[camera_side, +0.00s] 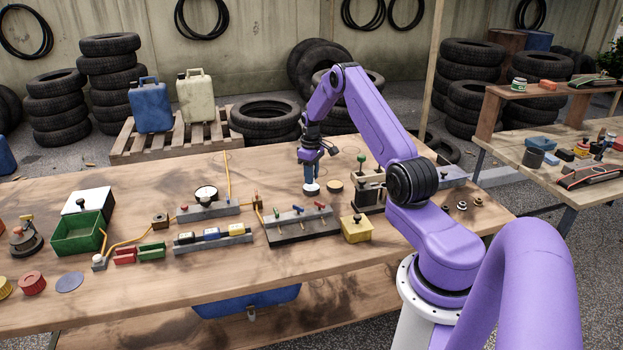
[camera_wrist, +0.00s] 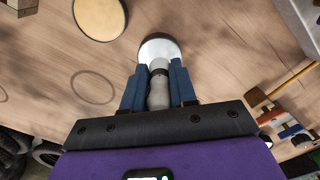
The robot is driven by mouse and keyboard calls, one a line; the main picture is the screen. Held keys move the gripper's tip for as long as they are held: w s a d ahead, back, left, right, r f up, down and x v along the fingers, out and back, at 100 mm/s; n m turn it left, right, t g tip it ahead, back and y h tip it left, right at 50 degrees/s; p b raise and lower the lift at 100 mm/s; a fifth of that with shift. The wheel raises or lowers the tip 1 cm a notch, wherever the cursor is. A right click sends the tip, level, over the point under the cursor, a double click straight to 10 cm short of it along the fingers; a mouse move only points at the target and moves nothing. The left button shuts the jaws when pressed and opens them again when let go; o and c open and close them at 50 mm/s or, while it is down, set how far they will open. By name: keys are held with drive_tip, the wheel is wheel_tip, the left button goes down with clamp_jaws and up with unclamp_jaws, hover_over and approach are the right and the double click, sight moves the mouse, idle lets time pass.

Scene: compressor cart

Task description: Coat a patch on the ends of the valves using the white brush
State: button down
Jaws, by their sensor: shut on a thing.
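My gripper (camera_side: 311,180) points down over the middle of the bench. It is shut on a pale grey-white handle with a dark band, apparently the white brush (camera_wrist: 158,92). The brush's lower end meets a white round disc (camera_side: 311,190), also in the wrist view (camera_wrist: 158,48); I cannot tell whether the disc is separate. The bristles are not visible. The likely valves, with green, red (camera_side: 296,208) and blue levers, sit on a dark-grey block (camera_side: 288,238) to the front left of my gripper. They are partly in view at the right of the wrist view (camera_wrist: 292,131).
A tan disc (camera_side: 335,186) lies just right of the white one. A holder with green-knobbed tools (camera_side: 369,190) and a yellow box with a dark knob (camera_side: 356,230) stand further right. Gauge and switch blocks (camera_side: 213,238) and a green bin (camera_side: 78,233) stand left.

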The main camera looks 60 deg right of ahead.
drive_tip(key=shift+r, duration=2.6)
